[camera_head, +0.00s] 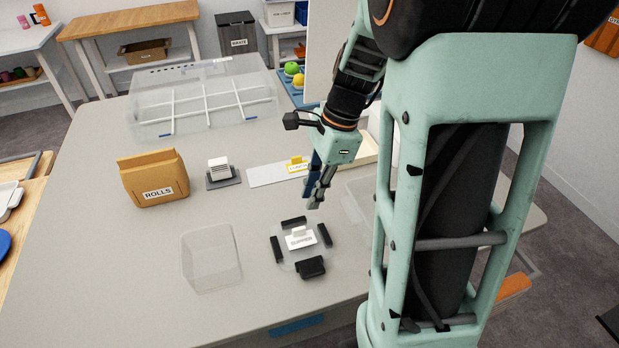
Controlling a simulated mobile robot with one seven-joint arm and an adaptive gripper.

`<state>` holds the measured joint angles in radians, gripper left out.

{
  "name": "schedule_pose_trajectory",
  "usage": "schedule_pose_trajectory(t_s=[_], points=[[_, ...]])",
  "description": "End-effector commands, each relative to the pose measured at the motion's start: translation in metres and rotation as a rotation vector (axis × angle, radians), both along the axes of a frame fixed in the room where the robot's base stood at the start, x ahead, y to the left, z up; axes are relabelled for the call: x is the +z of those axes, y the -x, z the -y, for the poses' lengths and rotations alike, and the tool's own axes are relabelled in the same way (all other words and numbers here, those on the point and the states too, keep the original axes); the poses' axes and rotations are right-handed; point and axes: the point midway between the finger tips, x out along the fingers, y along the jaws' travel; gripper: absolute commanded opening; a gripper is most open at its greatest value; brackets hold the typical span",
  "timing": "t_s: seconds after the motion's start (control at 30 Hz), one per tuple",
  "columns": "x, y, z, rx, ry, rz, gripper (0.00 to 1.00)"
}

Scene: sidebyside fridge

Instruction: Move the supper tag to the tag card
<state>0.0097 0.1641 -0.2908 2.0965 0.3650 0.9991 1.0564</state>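The supper tag (300,239) is a small white tag with dark lettering that seems to read "SUPPER". It lies on a clear piece with black clips (311,267) around its sides, at the front middle of the table. A long white strip (268,176), which looks like the tag card, lies farther back, with a yellow-edged tag (297,164) at its right part. My gripper (315,201) points down near the strip's right end, behind the supper tag and apart from it. I see nothing held, but its finger gap is unclear.
A clear open box (211,260) stands left of the clipped piece. A brown ROLLS bag (153,178), a small label holder (220,172) and a large clear divided bin (203,101) stand farther back. The table's left front is bare.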

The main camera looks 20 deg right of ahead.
Motion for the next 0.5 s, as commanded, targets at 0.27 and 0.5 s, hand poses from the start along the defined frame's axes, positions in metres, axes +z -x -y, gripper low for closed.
schedule_pose_trajectory(t_s=[0.27, 0.5], points=[[-0.040, 0.002, -0.011, 0.002, -0.001, -0.006, 0.16], [-0.080, 0.002, -0.022, 0.001, -0.001, -0.006, 0.16]])
